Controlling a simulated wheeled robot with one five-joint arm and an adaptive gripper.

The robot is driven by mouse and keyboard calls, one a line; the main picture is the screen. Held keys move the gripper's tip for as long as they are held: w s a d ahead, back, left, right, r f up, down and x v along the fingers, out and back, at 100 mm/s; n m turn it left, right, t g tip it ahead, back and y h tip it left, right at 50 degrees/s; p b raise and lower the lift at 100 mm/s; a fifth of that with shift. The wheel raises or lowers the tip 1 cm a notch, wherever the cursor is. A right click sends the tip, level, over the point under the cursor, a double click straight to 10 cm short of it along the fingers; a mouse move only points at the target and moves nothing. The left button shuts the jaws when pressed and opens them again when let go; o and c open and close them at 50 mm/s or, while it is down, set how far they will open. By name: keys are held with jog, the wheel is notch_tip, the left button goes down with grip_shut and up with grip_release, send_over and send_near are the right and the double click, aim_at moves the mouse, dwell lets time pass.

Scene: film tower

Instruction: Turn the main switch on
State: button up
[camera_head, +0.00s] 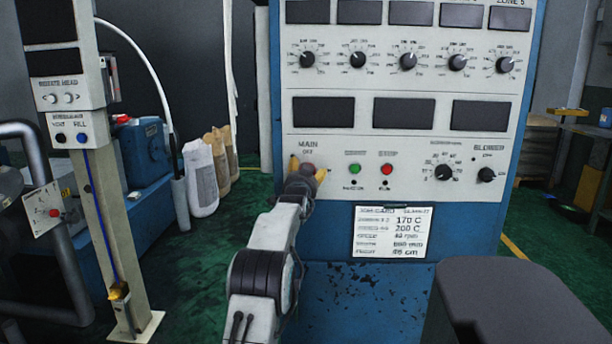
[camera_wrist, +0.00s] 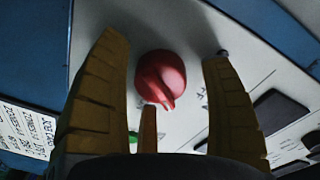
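The main switch is a round red knob with a raised grip, on the white control panel (camera_head: 340,178) below the label "MAIN OFF". My gripper is open, with one finger left and one right of the knob. The fingers do not appear to touch it.
Right of the main switch are a green button (camera_head: 354,169), a red button (camera_head: 387,169) and black dials (camera_head: 444,172). A paper sheet (camera_head: 392,232) hangs below the panel.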

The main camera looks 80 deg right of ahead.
jog(key=c, duration=1.2)
jog(key=shift+w+m+p, duration=0.15)
jog(key=shift+m+p, duration=0.4)
jog(key=shift+m, duration=1.75)
jog(key=o, duration=0.9)
jog(key=shift+w, duration=0.15)
jog(key=o, duration=0.3)
jog(key=shift+s+a, duration=0.1)
jog(key=shift+s, duration=0.1)
jog(key=shift+a, duration=0.1)
